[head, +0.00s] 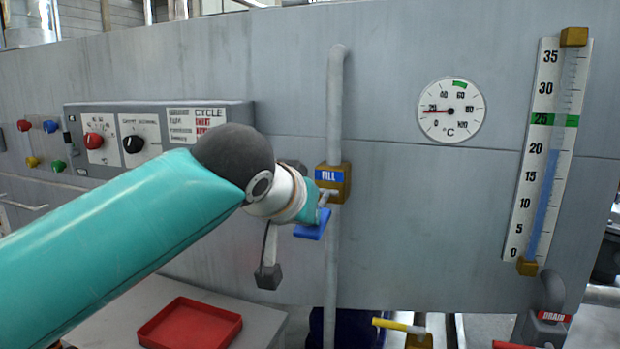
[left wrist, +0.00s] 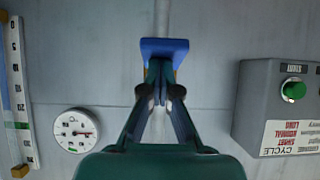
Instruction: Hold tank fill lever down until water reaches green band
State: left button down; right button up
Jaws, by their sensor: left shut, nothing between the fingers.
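The blue paddle of the fill lever (head: 312,228) sticks out below the brass FILL valve (head: 336,185) on the grey panel. My left gripper (head: 320,212) is shut and empty, its tips at the top of the paddle, apparently touching it. In the left wrist view the closed fingertips (left wrist: 163,82) meet the paddle (left wrist: 165,49); the exact contact is hidden. The level gauge (head: 549,100) shows a blue water column (head: 544,195) reaching about 20. The green band (head: 554,120) lies higher, at 25. My right gripper is not in view.
A round temperature dial (head: 451,111) hangs left of the gauge. The DRAIN valve (head: 553,316) is at the lower right. A control box (head: 90,120) with knobs is on the left, and a red tray (head: 190,325) lies below my left arm.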

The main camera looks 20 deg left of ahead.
pick_arm(q)
jog(key=shift+d+f, duration=0.1)
jog(key=shift+f, duration=0.3)
jog(key=w+r+p+v, duration=0.1)
jog(key=r+p+v, duration=0.1)
jog(key=v, duration=1.1)
jog(key=shift+p, duration=0.75)
jog(key=shift+a+r, duration=0.1)
jog(key=shift+a, duration=0.1)
